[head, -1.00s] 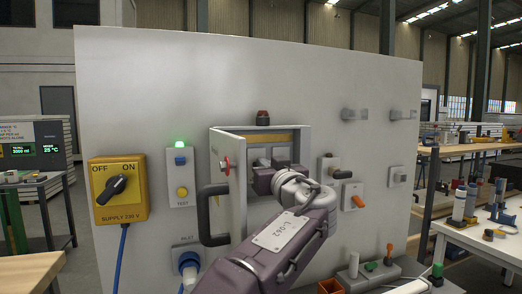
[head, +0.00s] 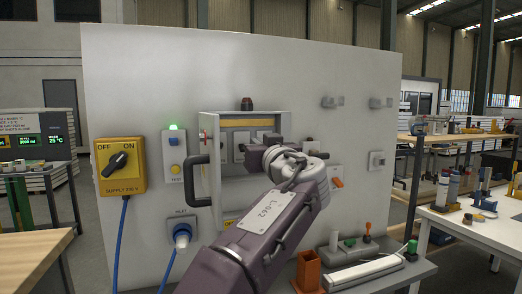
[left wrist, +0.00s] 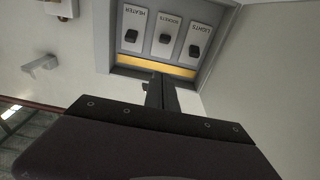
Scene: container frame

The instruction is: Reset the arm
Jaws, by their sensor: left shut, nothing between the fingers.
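My left gripper (head: 254,157) reaches in from the lower middle of the head view and is at the open front of a wall box (head: 243,109). In the left wrist view its fingers (left wrist: 162,92) are shut together, with nothing between them. The box holds switches labelled HEATER (left wrist: 131,35), SOCKETS (left wrist: 165,39) and LIGHTS (left wrist: 195,50). The box door (head: 210,165), with a dark handle (head: 196,182), stands open at the left. My arm hides the box's lower right part. My right gripper is not in view.
The white panel (head: 330,60) carries a yellow supply switch (head: 120,165), a test unit with a lit green lamp (head: 173,127), a blue inlet plug (head: 182,232) and an orange lever (head: 337,182). A shelf (head: 400,272) below holds an orange holder (head: 308,268).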

